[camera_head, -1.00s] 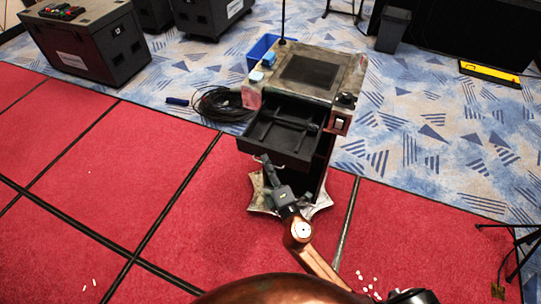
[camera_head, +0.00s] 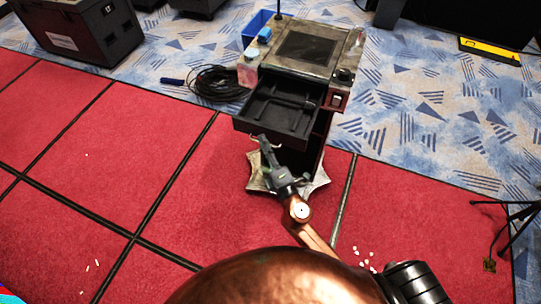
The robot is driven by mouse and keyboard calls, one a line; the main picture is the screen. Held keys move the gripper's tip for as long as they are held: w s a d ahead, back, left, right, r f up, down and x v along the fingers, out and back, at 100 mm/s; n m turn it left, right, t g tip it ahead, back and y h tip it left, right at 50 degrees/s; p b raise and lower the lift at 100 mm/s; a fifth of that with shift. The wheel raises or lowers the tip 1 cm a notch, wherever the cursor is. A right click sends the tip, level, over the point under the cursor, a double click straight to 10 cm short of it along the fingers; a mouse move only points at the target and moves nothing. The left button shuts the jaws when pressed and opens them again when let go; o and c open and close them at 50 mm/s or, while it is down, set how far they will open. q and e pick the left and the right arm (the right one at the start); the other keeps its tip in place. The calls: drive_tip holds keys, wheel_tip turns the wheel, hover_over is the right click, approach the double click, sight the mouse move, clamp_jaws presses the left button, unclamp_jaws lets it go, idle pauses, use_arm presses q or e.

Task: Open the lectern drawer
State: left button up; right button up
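The lectern (camera_head: 335,70) stands ahead of me on a pale star-shaped foot. Its black drawer (camera_head: 243,126) is pulled out toward me, and I can see down into its dark inside, where a dark bar-like shape lies. My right gripper (camera_head: 264,144) is just below the drawer's front, by the light handle (camera_head: 256,136). The fingers are dark and small against the front, so I cannot tell whether they are open or shut, or whether they touch the handle. My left gripper is out of view.
A blue bin (camera_head: 257,27) and a coiled black cable (camera_head: 213,84) are behind and left of the lectern. A black case (camera_head: 85,35) stands at the upper left. Tripod legs (camera_head: 508,230) show at the right. The red carpet (camera_head: 110,160) at left is mostly clear.

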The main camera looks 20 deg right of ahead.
drive_tip(key=s+f, duration=0.1)
drive_tip(key=s, duration=1)
drive_tip(key=shift+d+f, duration=0.25)
drive_tip(key=shift+d, duration=0.2)
